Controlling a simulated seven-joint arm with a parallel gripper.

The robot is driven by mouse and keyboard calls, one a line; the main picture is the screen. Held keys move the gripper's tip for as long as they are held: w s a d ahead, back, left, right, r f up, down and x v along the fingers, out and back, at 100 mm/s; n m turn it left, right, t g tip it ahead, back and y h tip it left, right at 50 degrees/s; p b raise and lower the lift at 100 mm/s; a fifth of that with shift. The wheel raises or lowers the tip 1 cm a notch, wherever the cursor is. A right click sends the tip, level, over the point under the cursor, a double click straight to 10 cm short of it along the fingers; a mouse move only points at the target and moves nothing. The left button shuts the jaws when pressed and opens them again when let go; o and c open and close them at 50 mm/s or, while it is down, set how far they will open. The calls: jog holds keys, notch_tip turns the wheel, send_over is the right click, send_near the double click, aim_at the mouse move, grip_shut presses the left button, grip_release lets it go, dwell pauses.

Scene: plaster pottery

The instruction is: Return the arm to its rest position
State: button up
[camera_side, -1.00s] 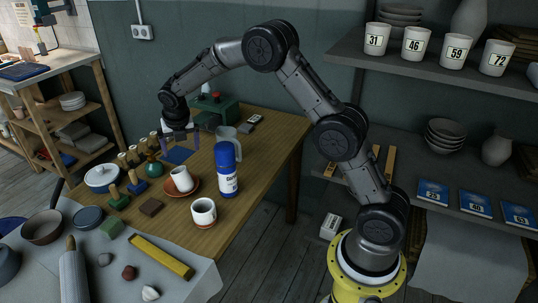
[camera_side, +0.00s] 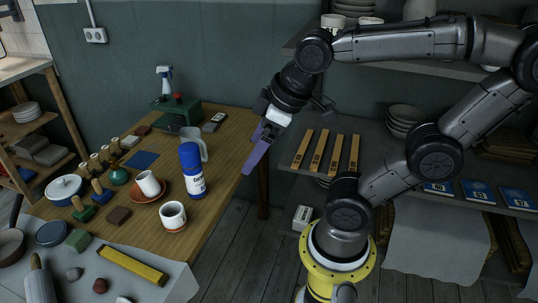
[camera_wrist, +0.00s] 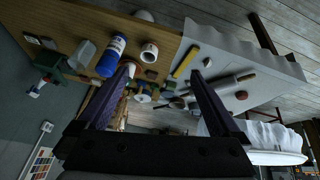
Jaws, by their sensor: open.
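My gripper (camera_side: 256,155) hangs in the air just right of the wooden table (camera_side: 228,135), with its purple fingers pointing down to the left. In the wrist view my gripper (camera_wrist: 160,75) has its two fingers wide apart with nothing between them. My arm is folded back to the right, in front of the shelves. A blue bottle (camera_side: 193,170), a clear jug (camera_side: 196,140), a white cup (camera_side: 150,184) on a brown saucer (camera_side: 148,197) and another white cup (camera_side: 173,214) stand on the table, apart from my gripper.
Shelves (camera_side: 385,165) with bowls (camera_side: 404,118), wooden bars (camera_side: 335,153) and blue booklets (camera_side: 476,195) stand behind my arm. A white-covered surface (camera_side: 150,277) with a yellow bar (camera_side: 132,265) is at the front left. Floor (camera_side: 232,235) shows clear between table and base.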

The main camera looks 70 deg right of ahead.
jog(key=s, duration=0.1)
jog(key=s+f+m, duration=0.1)
jog(key=s+m, duration=0.1)
jog(key=shift+a+f, duration=0.15)
jog(key=shift+a, duration=0.15)
dwell(1.9)
